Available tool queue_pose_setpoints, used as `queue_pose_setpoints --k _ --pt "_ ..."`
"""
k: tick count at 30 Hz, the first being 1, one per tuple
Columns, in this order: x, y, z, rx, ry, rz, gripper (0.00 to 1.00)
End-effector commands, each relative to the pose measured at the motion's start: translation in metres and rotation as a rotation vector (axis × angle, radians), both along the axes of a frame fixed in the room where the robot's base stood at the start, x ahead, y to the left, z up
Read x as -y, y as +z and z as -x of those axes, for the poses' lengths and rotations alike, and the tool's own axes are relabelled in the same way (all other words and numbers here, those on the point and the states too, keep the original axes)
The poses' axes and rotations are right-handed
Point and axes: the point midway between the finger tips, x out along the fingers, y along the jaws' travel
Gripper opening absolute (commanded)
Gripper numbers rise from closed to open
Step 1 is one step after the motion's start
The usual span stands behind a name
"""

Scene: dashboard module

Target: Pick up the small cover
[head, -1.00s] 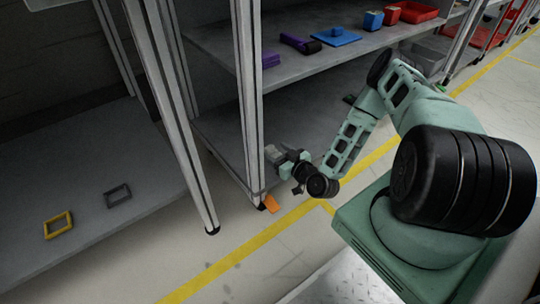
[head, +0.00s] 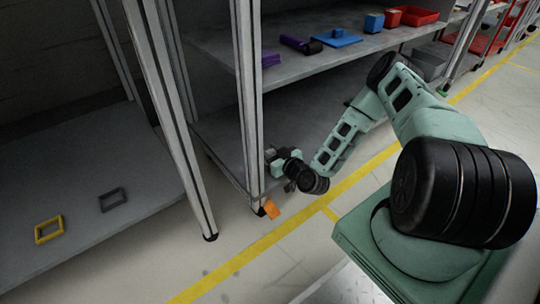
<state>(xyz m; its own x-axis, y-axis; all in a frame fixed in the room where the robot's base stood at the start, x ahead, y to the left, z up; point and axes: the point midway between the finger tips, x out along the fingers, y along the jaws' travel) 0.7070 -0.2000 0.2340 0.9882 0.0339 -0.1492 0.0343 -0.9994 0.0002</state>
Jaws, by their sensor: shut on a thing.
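My gripper (head: 271,157) is low beside the front post of the middle shelf unit, at the edge of its lower shelf. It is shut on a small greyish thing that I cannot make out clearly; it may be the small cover. My wrist and the post partly hide the fingertips. A small orange piece (head: 272,211) is low by the foot of that post, below my gripper and apart from it.
The post (head: 249,110) stands very close to my gripper. A yellow frame (head: 49,229) and a grey frame (head: 113,199) lie on the left shelf. The upper shelf holds a purple block (head: 270,60), a blue plate (head: 338,38) and a red bin (head: 412,15). The floor in front is clear.

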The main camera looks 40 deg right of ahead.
Motion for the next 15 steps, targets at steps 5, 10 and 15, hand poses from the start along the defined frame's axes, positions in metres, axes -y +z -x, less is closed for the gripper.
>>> queue_pose_setpoints --k 5,10,15 --pt "0.0 0.002 0.0 -0.001 0.0 0.0 0.14" --pt "-0.001 0.009 0.0 0.0 0.001 0.0 0.14" --pt "0.0 0.01 0.025 -0.004 0.001 -0.002 0.14"
